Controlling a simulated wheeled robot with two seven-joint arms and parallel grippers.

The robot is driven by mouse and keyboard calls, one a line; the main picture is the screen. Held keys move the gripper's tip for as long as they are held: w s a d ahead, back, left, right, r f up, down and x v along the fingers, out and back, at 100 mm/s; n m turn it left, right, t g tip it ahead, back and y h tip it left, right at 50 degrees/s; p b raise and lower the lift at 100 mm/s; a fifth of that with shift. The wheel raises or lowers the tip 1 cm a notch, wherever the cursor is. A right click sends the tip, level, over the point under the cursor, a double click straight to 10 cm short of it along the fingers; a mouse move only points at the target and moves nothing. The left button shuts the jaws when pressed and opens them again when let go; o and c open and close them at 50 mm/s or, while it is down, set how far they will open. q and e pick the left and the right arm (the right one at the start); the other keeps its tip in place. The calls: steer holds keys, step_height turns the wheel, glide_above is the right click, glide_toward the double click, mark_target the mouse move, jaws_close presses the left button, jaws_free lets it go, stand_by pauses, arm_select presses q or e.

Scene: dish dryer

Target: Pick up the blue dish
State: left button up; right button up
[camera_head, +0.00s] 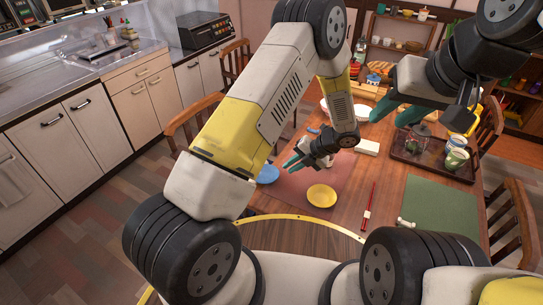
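The blue dish (268,174) lies on the wooden table at the left edge of the reddish-brown mat, partly hidden by my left forearm. My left gripper (293,161), with teal fingers, is just to the upper right of the dish and apart from it. Its fingers look parted with nothing between them, though they are small in view. My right gripper (396,112) hangs over the far right part of the table, its teal fingers spread and empty.
A yellow dish (322,196) lies on the reddish-brown mat (300,187). A dark tray (407,155) with cups and a jar is at right. Red chopsticks (369,208) and a green mat (440,207) lie nearer. Wooden chairs surround the table; a counter stands left.

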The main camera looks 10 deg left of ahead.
mark_target(277, 176)
arm_select(q)
steer(key=x, duration=0.7)
steer(key=shift+s+f, duration=0.1)
steer(key=shift+s, duration=0.1)
jaws_close()
steer(key=shift+d, duration=0.1)
stand_by(0.9)
stand_by(0.4)
